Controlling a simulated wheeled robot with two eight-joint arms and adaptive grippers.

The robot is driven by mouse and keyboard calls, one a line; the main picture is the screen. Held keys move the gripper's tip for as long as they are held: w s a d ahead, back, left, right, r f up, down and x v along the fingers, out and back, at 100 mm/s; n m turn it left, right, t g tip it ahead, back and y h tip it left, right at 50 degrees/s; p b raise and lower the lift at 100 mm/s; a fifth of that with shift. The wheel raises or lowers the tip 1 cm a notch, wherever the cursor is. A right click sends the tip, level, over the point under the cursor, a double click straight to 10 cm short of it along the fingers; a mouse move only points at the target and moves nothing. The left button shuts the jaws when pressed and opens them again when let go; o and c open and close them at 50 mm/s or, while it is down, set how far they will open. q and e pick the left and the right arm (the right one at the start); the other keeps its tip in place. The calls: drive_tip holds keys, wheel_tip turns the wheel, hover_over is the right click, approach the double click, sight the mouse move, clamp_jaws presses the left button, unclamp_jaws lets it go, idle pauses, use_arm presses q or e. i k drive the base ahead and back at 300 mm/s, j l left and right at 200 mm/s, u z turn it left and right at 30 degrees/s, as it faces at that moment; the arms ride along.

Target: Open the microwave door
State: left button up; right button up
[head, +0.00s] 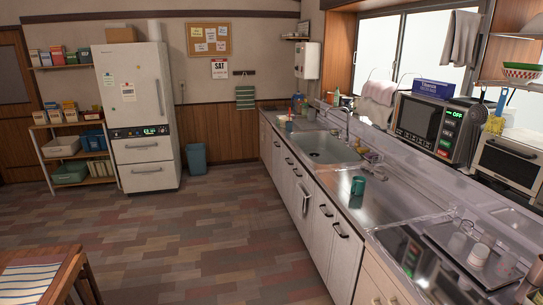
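The microwave (437,126) stands on the right, on the raised ledge behind the counter. It has a dark window in a silver frame and a control panel with a green lit display on its right side. Its door looks shut. A blue box (433,88) lies on top of it. Neither of my grippers shows in the head view.
The counter (335,185) runs along the right with a sink (330,147), a green mug (358,186) and a tray (470,255) of cups. A toaster oven (512,160) stands right of the microwave. A table (50,270) is at lower left. The floor (200,235) between is clear.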

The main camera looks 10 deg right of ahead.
sight(417, 123)
drive_tip(key=i+z, duration=0.15)
drive_tip(key=i, duration=0.7)
drive_tip(key=i+j+z, duration=0.15)
drive_tip(key=i, duration=0.75)
drive_tip(key=i+z, duration=0.55)
drive_tip(key=z, duration=0.15)
drive_tip(key=i+j+z, duration=0.15)
drive_tip(key=z, duration=0.2)
drive_tip(key=i, duration=0.1)
